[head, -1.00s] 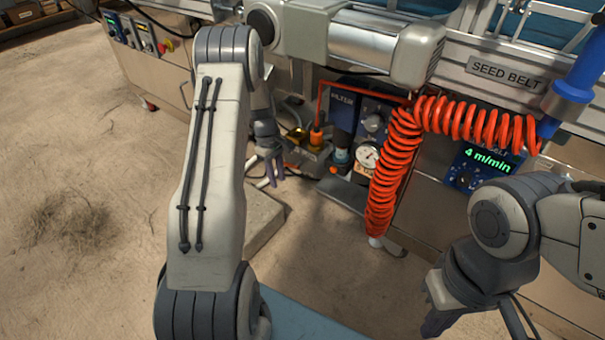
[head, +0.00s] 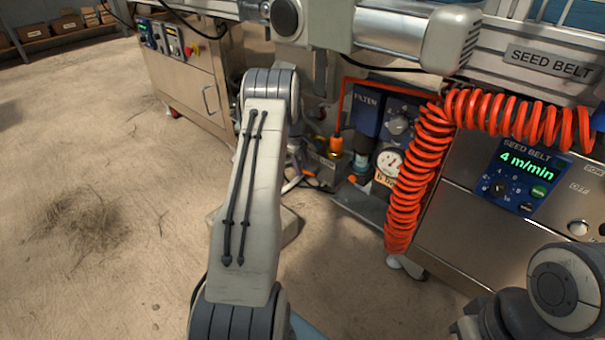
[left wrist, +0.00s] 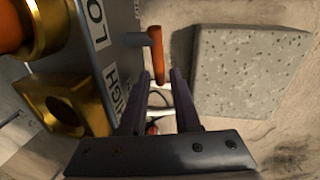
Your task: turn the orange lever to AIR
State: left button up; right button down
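The orange lever (left wrist: 157,52) hangs from the side of a grey valve box (left wrist: 125,68) in the left wrist view. Its lower end lies in line with the gap between the fingertips of my left gripper (left wrist: 160,77). The two fingers stand apart, with a gap on each side of the lever; I cannot tell how deep it sits between them. In the head view my left forearm mostly hides this gripper, and the lever cannot be made out there. The box carries rotated labels, HIGH and a partly cut one. No AIR label is readable. My right gripper is out of frame.
Brass fittings (left wrist: 62,103) stick out beside the box. A concrete block (left wrist: 250,72) lies on the floor at right. In the head view, a red coiled hose (head: 425,165) hangs before the gauge (head: 390,163), right of my left arm.

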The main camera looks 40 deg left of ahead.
pick_arm(q)
jog(key=shift+w+f, duration=0.1)
jog(key=shift+f, duration=0.3)
jog(key=shift+r, duration=0.1)
grip_shut()
jog(key=r+y+p, duration=0.1)
jog(key=p, duration=0.3)
jog(key=shift+d+r+y+p, duration=0.1)
jog(key=shift+d+y+p, duration=0.1)
jog(key=shift+y+p, duration=0.2)
jog(key=shift+y+b, duration=0.55)
jog(key=shift+y, duration=0.05)
grip_release()
